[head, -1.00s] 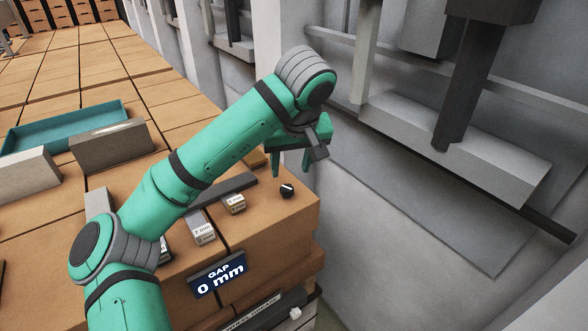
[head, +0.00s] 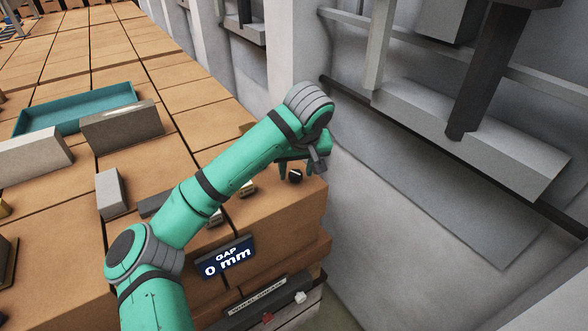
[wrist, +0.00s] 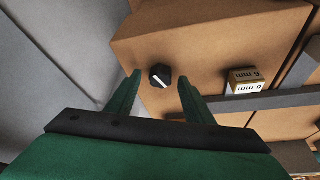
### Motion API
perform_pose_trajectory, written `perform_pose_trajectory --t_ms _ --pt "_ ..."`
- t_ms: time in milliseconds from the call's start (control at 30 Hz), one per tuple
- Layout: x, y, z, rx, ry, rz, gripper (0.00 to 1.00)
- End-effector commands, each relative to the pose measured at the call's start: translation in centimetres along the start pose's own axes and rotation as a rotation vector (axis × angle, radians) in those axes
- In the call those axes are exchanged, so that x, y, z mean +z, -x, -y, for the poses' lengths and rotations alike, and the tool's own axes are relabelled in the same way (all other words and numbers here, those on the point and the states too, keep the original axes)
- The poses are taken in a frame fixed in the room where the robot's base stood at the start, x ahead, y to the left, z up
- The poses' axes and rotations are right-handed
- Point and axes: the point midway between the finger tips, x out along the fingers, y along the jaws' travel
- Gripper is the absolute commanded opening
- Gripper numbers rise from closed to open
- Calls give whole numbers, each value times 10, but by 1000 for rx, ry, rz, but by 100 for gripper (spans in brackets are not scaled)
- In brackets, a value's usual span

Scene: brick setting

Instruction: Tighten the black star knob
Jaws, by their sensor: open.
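The black star knob (head: 296,176) sits on the top of the brown block stack near its right corner, with a white mark on it. In the wrist view the knob (wrist: 160,76) lies between and just beyond the two green fingertips, its white pointer slanting. My gripper (wrist: 158,84) is open, with a gap on both sides of the knob, and is not gripping it. In the head view my gripper (head: 297,166) is over the knob, partly hidden by my wrist. A dark blue sign (head: 230,258) on the front face reads GAP 0 mm.
A block marked 6 mm (wrist: 244,80) stands right of the knob, beside a long dark grey bar (wrist: 265,98). A teal tray (head: 75,108) and grey blocks (head: 122,126) lie at left. The grey wall (head: 350,190) is close on the right.

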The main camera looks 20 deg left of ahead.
Motion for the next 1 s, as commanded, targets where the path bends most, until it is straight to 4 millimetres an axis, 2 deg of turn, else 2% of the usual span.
perform_pose_trajectory --t_ms 200,233,300,400,767,1000 --pt "-1 0 3 -2 4 0 47" --pt "-1 0 3 -2 5 0 43" --pt "-1 -1 4 -3 6 0 26" --pt "-1 -1 6 -3 8 0 6" --pt "-2 -1 8 15 -30 -2 6" --pt "-2 -1 6 73 -166 -1 6"
